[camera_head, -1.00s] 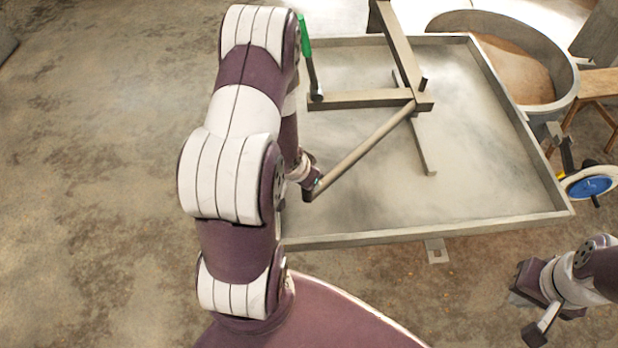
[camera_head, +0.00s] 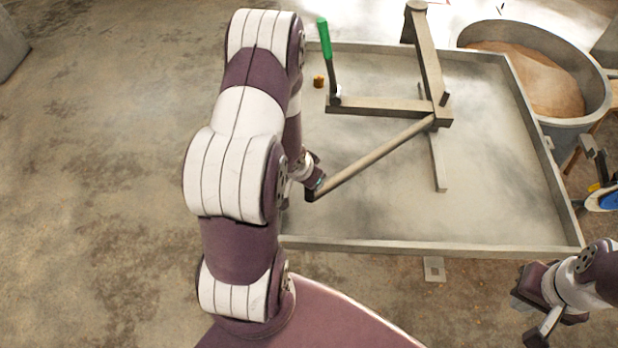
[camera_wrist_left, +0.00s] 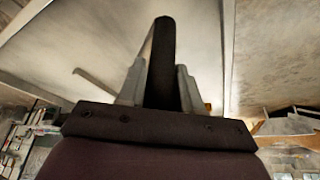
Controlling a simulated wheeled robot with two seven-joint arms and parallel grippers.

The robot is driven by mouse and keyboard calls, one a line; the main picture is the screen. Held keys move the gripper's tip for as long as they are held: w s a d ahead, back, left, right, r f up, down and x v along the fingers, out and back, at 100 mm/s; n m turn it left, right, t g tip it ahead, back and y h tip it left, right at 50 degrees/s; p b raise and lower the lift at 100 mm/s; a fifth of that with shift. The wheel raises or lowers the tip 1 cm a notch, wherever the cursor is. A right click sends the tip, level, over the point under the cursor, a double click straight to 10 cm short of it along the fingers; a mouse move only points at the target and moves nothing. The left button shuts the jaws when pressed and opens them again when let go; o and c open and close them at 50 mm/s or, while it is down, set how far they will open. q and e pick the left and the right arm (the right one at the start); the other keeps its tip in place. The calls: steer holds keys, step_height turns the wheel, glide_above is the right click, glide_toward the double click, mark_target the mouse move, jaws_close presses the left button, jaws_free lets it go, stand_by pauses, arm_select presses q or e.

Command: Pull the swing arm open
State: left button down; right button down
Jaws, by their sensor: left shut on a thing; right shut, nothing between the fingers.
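The swing arm (camera_head: 430,70) is a frame of grey beams over a wide shallow metal tray (camera_head: 420,243). A long diagonal bar (camera_head: 375,157) runs from its joint down left to a dark end grip. My left gripper (camera_head: 313,186) is shut on that dark grip at the tray's left side, partly hidden by my own arm. In the left wrist view the two fingers (camera_wrist_left: 160,85) stand on either side of the dark grip (camera_wrist_left: 161,50). My right gripper (camera_head: 537,308) is shut and empty, off the tray's front right corner.
A lever with a green handle (camera_head: 324,38) stands at the left end of the crossbeam. A round vat of brown grain (camera_head: 530,75) is at the back right. A blue-faced wheel (camera_head: 605,200) is at the right edge. Bare floor lies on the left.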

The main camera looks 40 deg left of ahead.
arm_select(q)
steer(key=c, duration=0.8)
jaws_free()
steer(key=shift+c, duration=0.2)
steer(key=shift+s+r, duration=0.1)
steer(key=shift+r, duration=0.2)
steer(key=p+v, duration=0.3)
steer(key=v, duration=0.9)
